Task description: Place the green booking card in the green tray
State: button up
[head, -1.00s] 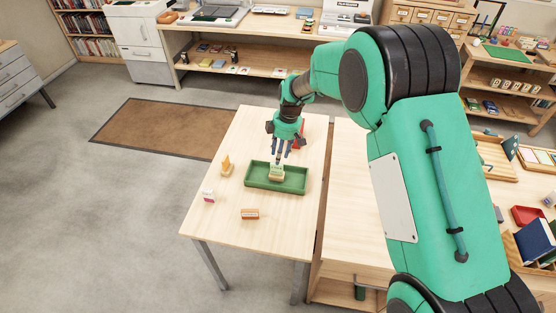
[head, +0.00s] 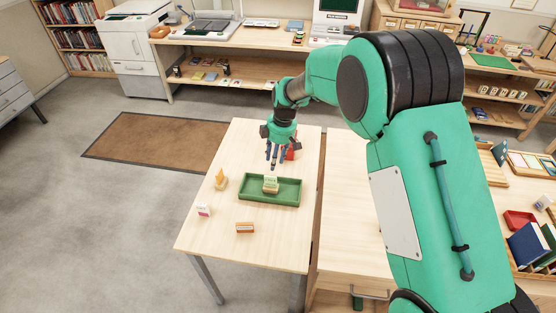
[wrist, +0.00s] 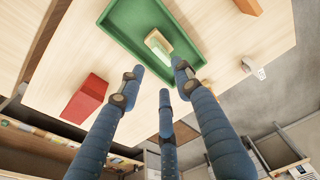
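The green tray (head: 250,197) lies on the pale wooden table. The green booking card (head: 271,181) stands in a small wooden holder inside the tray, near its middle; it also shows in the wrist view (wrist: 160,45). My gripper (head: 273,163) is above the far side of the tray, apart from the card. In the wrist view its blue fingers (wrist: 160,85) are spread, with nothing between them.
A red block (head: 290,153) stands behind the tray. An orange card in a holder (head: 220,180) is left of it, a white-and-pink piece (head: 204,209) at front left, and an orange-brown block (head: 245,228) in front.

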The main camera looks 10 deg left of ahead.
jog(key=shift+r, duration=0.1)
jog(key=s+d+r+m+t, duration=0.1)
jog(key=s+d+r+m, duration=0.2)
jog(key=s+d+r, duration=0.35)
jog(key=s+d+r+m+t, duration=0.1)
jog(key=s+d+r+m, duration=0.2)
jog(key=d+r, duration=0.55)
jog(key=s+d+r+m+t, duration=0.15)
jog(key=s+d+r, duration=0.35)
jog(key=r, duration=0.5)
jog(key=s+d+r+m, duration=0.1)
jog(key=s+d+m, duration=0.2)
jog(key=s+d, duration=0.2)
jog(key=s+d+r+m+t+h, duration=0.1)
jog(key=s+d+m, duration=0.3)
jog(key=s, duration=0.7)
jog(key=s+d+r+m+t, duration=0.1)
jog(key=s+d+m, duration=0.2)
jog(key=s+d, duration=0.3)
jog(key=s, duration=0.3)
jog(key=shift+d+r+h, duration=0.15)
jog(key=shift+r+h, duration=0.1)
jog(key=shift+h, duration=0.15)
